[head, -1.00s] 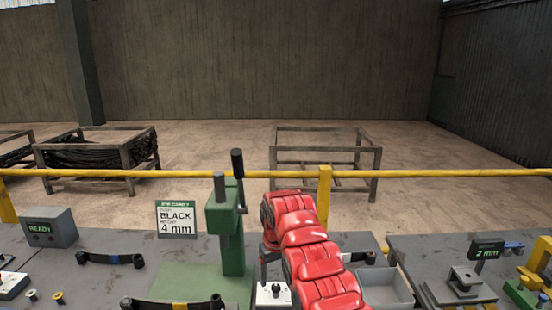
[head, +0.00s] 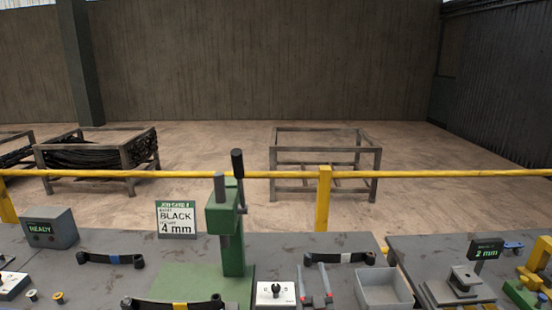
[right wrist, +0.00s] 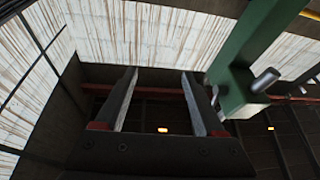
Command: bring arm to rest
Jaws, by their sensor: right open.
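My right gripper (head: 314,274) shows low in the head view, between the dial box and the grey bin, with its two fingers pointing up. In the right wrist view its two fingers (right wrist: 158,78) stand apart with nothing between them, and the roof shows beyond. The green press (head: 231,235) stands to its left in the head view. Part of a green post (right wrist: 245,60) shows at the right of the wrist view. My left gripper is not in view.
A dial box (head: 275,294) and a grey bin (head: 384,288) flank the right gripper. A black strip with a white band (head: 340,258) lies behind it. A yellow rail (head: 420,173) runs behind the benches.

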